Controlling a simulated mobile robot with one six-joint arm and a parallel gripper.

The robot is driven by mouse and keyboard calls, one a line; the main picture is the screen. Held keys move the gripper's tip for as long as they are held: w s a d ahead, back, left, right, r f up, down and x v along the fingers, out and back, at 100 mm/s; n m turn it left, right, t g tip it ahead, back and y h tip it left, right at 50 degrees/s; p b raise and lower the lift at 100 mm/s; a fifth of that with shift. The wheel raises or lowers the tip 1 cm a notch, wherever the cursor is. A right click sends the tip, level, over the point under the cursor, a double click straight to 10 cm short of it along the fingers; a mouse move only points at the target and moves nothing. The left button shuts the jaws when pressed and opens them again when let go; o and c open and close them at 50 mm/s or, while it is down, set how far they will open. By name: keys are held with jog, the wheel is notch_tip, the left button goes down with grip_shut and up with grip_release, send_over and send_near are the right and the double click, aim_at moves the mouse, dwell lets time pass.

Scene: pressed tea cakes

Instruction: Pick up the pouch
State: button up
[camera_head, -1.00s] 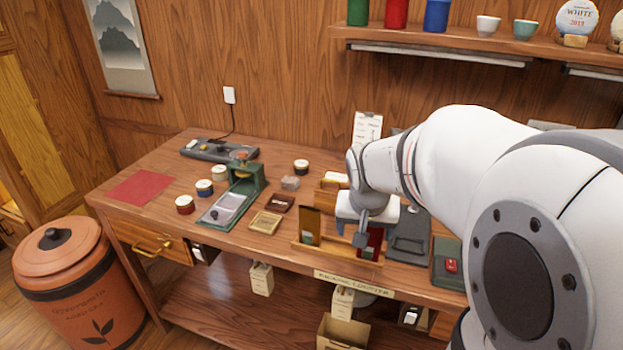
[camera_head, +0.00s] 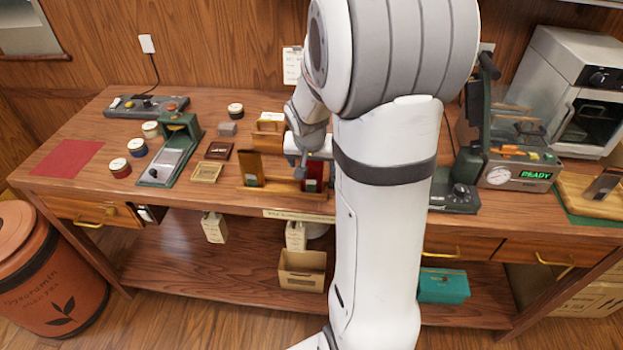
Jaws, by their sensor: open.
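Two flat upright pouch-like packets stand in a low wooden rack (camera_head: 285,192) at the front of the counter. One is a brown-gold pouch (camera_head: 252,168) at the rack's left. The other is a dark red pouch (camera_head: 314,178) at its right. My gripper (camera_head: 306,166) is open and points down at the red pouch. One finger shows just left of that pouch. The other finger is hard to make out, and I cannot tell whether either touches it. My arm hides the area to the right of the rack.
Left of the rack are small trays, round tins (camera_head: 120,167), a green press (camera_head: 172,150) and a red mat (camera_head: 67,159). A machine reading READY (camera_head: 520,174) and an oven (camera_head: 578,85) stand at the right. An open carton (camera_head: 302,270) sits on the lower shelf.

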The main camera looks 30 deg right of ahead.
jog(key=c, duration=1.3)
